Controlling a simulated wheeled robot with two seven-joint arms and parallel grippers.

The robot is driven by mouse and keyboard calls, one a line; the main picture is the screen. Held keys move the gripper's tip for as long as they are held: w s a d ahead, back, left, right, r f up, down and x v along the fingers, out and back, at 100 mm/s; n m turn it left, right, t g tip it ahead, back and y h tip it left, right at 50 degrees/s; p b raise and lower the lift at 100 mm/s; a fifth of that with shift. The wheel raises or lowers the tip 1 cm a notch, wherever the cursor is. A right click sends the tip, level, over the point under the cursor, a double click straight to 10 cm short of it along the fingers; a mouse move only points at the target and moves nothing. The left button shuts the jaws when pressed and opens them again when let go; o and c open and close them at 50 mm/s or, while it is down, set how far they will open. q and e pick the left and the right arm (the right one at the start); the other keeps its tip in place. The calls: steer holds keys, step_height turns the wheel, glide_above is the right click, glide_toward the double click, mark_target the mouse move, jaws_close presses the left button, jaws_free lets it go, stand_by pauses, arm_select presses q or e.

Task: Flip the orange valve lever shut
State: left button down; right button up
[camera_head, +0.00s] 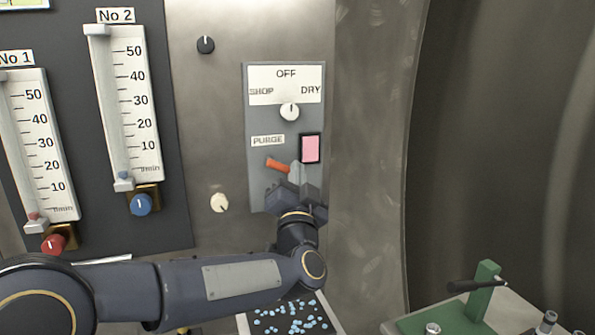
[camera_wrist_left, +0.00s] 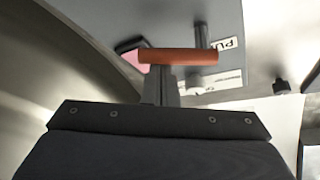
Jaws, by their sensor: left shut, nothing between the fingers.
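The orange valve lever (camera_head: 278,165) is on the grey panel (camera_head: 258,190) under the PURGE label (camera_head: 267,141), left of the pink square button (camera_head: 310,149). It slants slightly, its left end higher. My left gripper (camera_head: 295,175) is at the panel, just right of and below the lever, with its fingers shut and empty. In the left wrist view the orange lever (camera_wrist_left: 180,56) lies across the tips of the shut fingers (camera_wrist_left: 161,80); I cannot tell whether they touch. The lever's right end is partly hidden by the fingers in the head view. My right gripper is not in view.
A white selector knob (camera_head: 290,112) is above the lever. Two flow gauges, No 1 (camera_head: 38,140) and No 2 (camera_head: 126,100), stand at left. A tray of blue pellets (camera_head: 297,318) is below my arm. A green clamp (camera_head: 484,290) is at lower right.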

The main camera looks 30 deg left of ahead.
arm_select(q)
steer(key=f+m+h+p, duration=0.1)
steer(key=m+h+p, duration=0.1)
steer(key=m+p, duration=0.2)
steer(key=s+a+m+g+h+p, duration=0.1)
steer(key=m+h+p, duration=0.1)
steer(key=m+p, duration=0.2)
steer(key=s+a+f+m+g+h+p, duration=0.1)
steer(key=m+p, duration=0.2)
steer(key=shift+s+f+m+h+p, duration=0.15)
steer(key=shift+f+m+h+p, duration=0.15)
steer(key=shift+m+h+p, duration=0.1)
steer(key=shift+a, duration=0.15)
stand_by(0.5)
